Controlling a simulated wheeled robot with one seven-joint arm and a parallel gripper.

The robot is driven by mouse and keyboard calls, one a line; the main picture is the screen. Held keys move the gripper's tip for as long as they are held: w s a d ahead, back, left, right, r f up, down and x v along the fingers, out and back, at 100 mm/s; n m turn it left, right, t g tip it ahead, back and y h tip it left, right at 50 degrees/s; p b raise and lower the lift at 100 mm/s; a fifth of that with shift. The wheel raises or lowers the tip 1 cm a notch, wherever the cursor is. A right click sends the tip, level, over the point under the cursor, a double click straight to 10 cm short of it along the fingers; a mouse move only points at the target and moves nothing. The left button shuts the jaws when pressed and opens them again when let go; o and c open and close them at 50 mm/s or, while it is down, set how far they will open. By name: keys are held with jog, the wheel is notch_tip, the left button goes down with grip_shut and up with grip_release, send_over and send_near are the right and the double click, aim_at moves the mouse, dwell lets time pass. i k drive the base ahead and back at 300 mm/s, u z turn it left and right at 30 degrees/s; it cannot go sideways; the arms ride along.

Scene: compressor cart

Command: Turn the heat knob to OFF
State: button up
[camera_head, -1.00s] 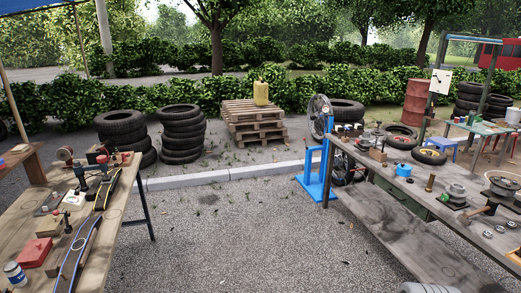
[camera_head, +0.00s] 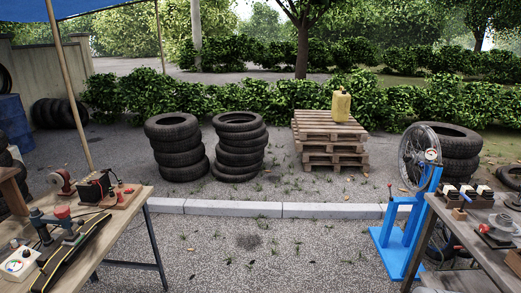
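A cream control box (camera_head: 18,264) with a round dial marked in red and blue stands on the left workbench (camera_head: 118,232), at the lower left edge of the view. The dial (camera_head: 14,266) may be the heat knob, but its lettering and pointer are too small to read. My gripper is not in view.
A blue wheel stand (camera_head: 408,225) and a second workbench (camera_head: 470,235) stand at the right. Open gravel (camera_head: 260,255) lies between the benches, with a low kerb (camera_head: 235,208) across it. Tire stacks (camera_head: 238,148) and pallets (camera_head: 328,140) are behind.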

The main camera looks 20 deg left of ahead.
aim_at(27, 253)
jog(key=u, duration=0.45)
jog(key=i, duration=1.25)
jog(key=u, duration=1.9)
jog(key=i, duration=0.9)
jog(key=u, duration=1.35)
jog(key=i, duration=1.05)
jog(key=u, duration=0.3)
